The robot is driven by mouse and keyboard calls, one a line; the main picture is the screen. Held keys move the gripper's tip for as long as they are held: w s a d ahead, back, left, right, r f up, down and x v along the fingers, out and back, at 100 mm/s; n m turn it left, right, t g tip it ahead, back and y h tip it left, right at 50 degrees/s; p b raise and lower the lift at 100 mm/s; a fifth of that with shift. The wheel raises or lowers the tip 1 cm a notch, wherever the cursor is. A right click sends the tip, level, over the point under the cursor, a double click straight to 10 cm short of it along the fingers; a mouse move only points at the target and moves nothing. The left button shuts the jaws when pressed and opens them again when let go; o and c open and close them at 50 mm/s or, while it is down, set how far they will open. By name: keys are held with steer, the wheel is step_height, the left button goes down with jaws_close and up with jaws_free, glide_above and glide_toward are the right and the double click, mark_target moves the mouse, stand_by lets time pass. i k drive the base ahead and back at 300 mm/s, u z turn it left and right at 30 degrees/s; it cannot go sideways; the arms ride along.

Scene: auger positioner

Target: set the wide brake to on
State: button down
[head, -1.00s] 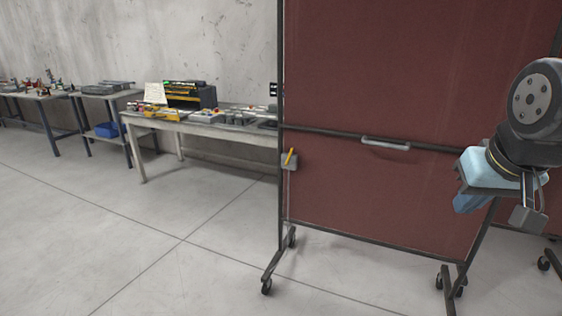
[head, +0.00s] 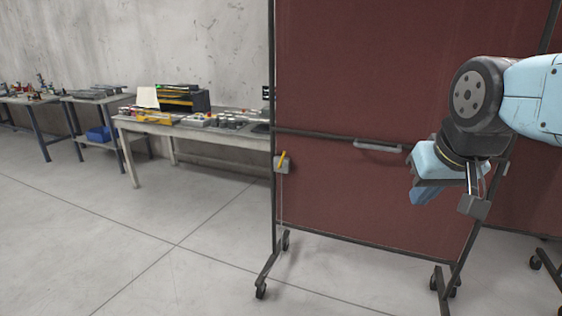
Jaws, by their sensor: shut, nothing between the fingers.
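A wide dark red screen on wheels (head: 360,80) stands in front of me in the head view. On its left post is a small grey box (head: 282,167) with a yellow lever (head: 283,158), tilted with its top leaning right. This lever looks like the brake; no on or off marking is readable. A thin rod or cable runs down the post from the box. My gripper (head: 474,206) hangs in front of the screen's right part, well to the right of the lever and apart from it. It is shut and empty.
A grey handle (head: 377,146) sits on the screen's dark crossbar. The screen's left wheeled foot (head: 268,275) rests on the floor. A cluttered workbench (head: 145,124) stands behind to the left, with more tables beyond. The floor at front left (head: 120,240) is clear.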

mark_target(279, 166)
steer(key=i, duration=0.9)
